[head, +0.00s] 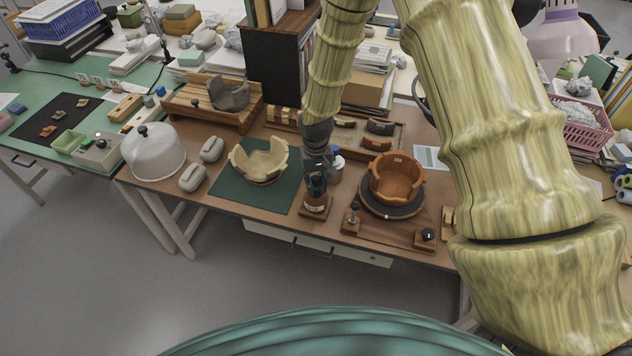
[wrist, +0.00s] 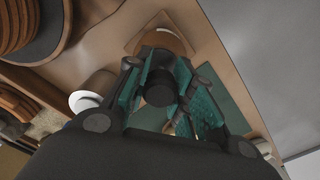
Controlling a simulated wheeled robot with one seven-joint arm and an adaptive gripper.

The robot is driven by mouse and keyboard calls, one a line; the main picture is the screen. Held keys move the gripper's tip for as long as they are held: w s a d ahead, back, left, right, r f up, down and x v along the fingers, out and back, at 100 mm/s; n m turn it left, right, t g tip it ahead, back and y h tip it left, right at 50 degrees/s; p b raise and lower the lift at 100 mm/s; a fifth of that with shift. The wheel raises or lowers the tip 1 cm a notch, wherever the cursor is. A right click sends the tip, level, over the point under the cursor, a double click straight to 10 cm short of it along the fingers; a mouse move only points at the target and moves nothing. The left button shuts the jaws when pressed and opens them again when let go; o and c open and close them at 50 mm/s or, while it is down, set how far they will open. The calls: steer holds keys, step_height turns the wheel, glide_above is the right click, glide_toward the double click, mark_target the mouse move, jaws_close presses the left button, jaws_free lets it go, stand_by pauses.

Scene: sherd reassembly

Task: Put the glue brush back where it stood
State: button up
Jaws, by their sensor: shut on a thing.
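My gripper (head: 316,184) points down at the front edge of the brown worktable. It is shut on the glue brush, whose dark round end (wrist: 159,90) shows between the teal finger pads in the wrist view. Directly below is a brown glue pot (head: 315,206) with a pale label, on a square wooden base. The pot's rim (wrist: 162,40) also shows in the wrist view, partly covered by the fingers and brush. The brush's lower end is hidden, so I cannot tell how far it is inside the pot.
An orange-brown partial vessel (head: 396,180) stands on a dark turntable to the right. A small wooden stand (head: 352,220) is between them. A cream partial bowl (head: 262,162) sits on a green mat (head: 228,192) to the left. A white-capped jar (wrist: 90,92) stands close behind the gripper.

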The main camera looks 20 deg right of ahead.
steer(key=o, duration=0.9)
steer(key=shift+c, duration=0.2)
step_height(320, 180, up, 12)
stand_by(0.5)
